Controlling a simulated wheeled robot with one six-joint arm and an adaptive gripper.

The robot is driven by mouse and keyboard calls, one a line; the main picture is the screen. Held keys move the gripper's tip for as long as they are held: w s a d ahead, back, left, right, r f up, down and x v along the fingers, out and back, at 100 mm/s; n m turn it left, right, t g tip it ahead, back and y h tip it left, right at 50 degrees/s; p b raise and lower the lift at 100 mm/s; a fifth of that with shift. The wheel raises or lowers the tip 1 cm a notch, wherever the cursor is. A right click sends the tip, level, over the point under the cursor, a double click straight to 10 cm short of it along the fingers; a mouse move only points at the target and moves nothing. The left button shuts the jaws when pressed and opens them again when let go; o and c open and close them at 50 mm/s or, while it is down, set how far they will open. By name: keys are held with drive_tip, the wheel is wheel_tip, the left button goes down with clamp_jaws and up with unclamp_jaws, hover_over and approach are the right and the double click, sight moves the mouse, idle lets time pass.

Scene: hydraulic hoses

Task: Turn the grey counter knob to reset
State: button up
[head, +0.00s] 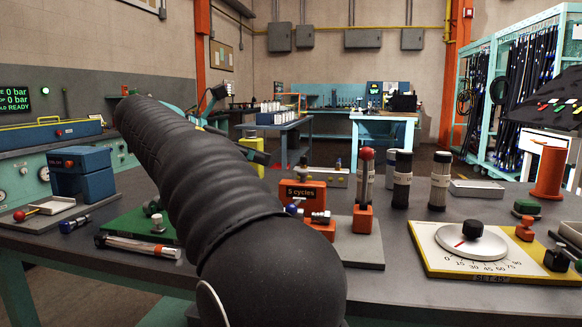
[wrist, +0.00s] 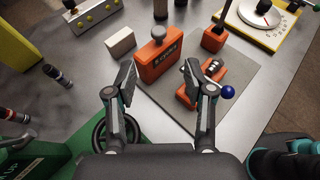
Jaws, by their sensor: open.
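The orange counter (head: 303,194) reads "5 cycles" and stands upright on a grey plate (head: 357,248) on the bench. The counter also shows in the wrist view (wrist: 160,64). The knob lies beyond the fingertips, and I see no contact. In the head view my gripper is hidden behind my arm.
An orange fixture with a blue ball (wrist: 228,92) stands by the right finger. A red-topped lever on an orange base (head: 362,218) rises right of the counter. A pale block (wrist: 120,41) lies left of the knob. A dial board (head: 476,248) is farther right.

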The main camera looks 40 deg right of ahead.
sight(302, 170)
drive_tip(key=x, duration=1.4)
drive_tip(key=shift+w+r, duration=0.1)
drive_tip(key=shift+r, duration=0.05)
clamp_jaws()
